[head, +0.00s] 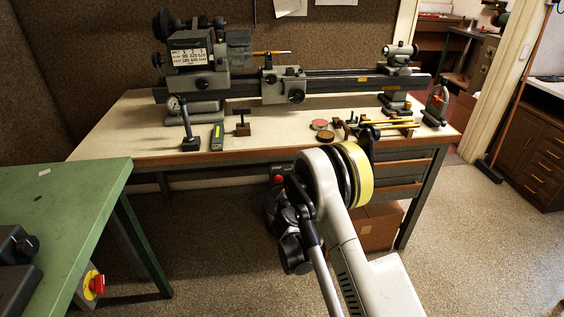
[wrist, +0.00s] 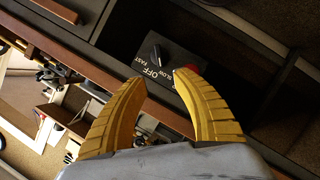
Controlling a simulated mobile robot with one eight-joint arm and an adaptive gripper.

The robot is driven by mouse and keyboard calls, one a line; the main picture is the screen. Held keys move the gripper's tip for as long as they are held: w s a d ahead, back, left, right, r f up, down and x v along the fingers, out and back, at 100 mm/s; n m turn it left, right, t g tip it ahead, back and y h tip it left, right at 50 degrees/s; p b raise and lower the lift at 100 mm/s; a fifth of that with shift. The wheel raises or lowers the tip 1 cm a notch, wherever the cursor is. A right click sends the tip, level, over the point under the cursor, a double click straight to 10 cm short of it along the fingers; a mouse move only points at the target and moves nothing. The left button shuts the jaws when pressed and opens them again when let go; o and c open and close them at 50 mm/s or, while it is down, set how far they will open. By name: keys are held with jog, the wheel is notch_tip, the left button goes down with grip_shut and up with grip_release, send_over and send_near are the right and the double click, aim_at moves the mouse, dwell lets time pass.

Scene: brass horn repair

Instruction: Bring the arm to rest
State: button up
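My gripper (wrist: 160,80) shows in the wrist view with its two curved yellow fingers apart and nothing held between them. A dark control panel with a knob (wrist: 156,55) marked OFF, SLOW and FAST lies just beyond the fingertips. A red button (wrist: 187,70) beside the knob is partly hidden by the right finger. I cannot tell whether the fingers touch the panel. In the head view my arm (head: 340,215) reaches forward from the bottom right, bent low in front of the workbench, and the gripper's fingers cannot be made out there.
The workbench (head: 110,135) carries a lathe (head: 285,85), a dial gauge stand (head: 180,125), round tins (head: 322,130) and small tools. A green table (head: 75,195) with a red-and-yellow stop button (head: 93,284) stands at left. Open floor (head: 215,255) lies between them.

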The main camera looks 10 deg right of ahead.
jog(key=s+d+r+m+g, duration=0.25)
jog(key=s+r, duration=0.45)
jog(key=r, duration=0.4)
jog(key=s+d+r+m+g, duration=0.1)
jog(key=s+d+r+g, duration=0.15)
jog(key=s+r, duration=0.6)
jog(key=s+r+m+g+y, duration=0.1)
jog(key=s+y, duration=0.1)
jog(key=s, duration=1.2)
jog(key=s+a+r+m+g+y, duration=0.1)
jog(key=s+r, duration=0.1)
jog(key=s, duration=1.1)
jog(key=shift+s+y, duration=0.35)
jog(key=shift+y, duration=0.05)
